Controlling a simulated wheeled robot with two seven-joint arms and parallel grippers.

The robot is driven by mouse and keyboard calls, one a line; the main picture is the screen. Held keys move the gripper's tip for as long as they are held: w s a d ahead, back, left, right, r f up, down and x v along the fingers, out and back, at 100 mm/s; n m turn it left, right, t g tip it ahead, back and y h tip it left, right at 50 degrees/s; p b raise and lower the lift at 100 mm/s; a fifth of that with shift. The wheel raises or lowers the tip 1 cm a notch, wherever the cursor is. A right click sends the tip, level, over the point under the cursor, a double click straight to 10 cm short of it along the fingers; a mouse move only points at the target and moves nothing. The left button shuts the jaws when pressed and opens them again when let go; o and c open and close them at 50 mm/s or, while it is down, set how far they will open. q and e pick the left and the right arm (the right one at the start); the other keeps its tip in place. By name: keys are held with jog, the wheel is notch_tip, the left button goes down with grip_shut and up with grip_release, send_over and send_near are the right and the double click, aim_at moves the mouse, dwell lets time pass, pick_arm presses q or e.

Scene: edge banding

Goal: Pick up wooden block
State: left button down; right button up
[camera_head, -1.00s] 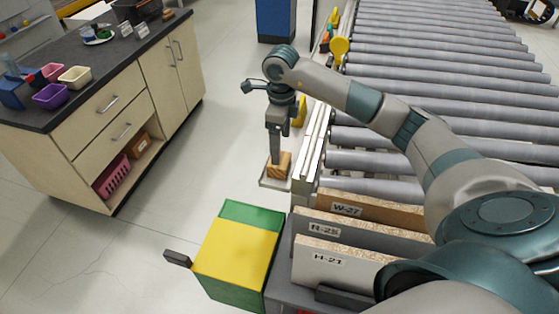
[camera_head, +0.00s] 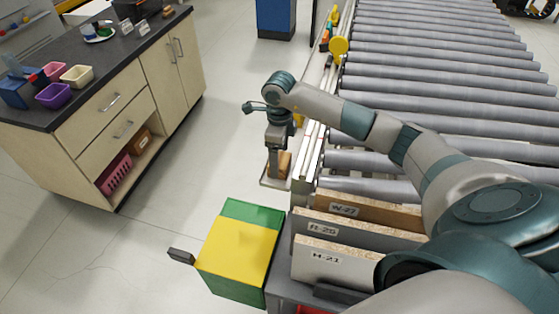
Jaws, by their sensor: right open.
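The wooden block (camera_head: 285,165) is a small light-brown piece on a small grey ledge (camera_head: 273,182) at the left side of the roller conveyor. My right gripper (camera_head: 276,170) points down at the block, with its fingers in front of and beside it. The fingers hide the block's left part. The gripper is open; I cannot tell whether a finger touches the block. My left gripper is not in view.
Upright boards (camera_head: 340,262) labelled H-21, R-25 and W-27 stand in front of the conveyor rollers (camera_head: 430,92). A green and yellow box (camera_head: 238,252) stands left of them. A dark-topped cabinet (camera_head: 110,130) is at left, with clear floor between.

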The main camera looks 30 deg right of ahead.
jog(key=shift+f, duration=1.05)
jog(key=c, duration=1.2)
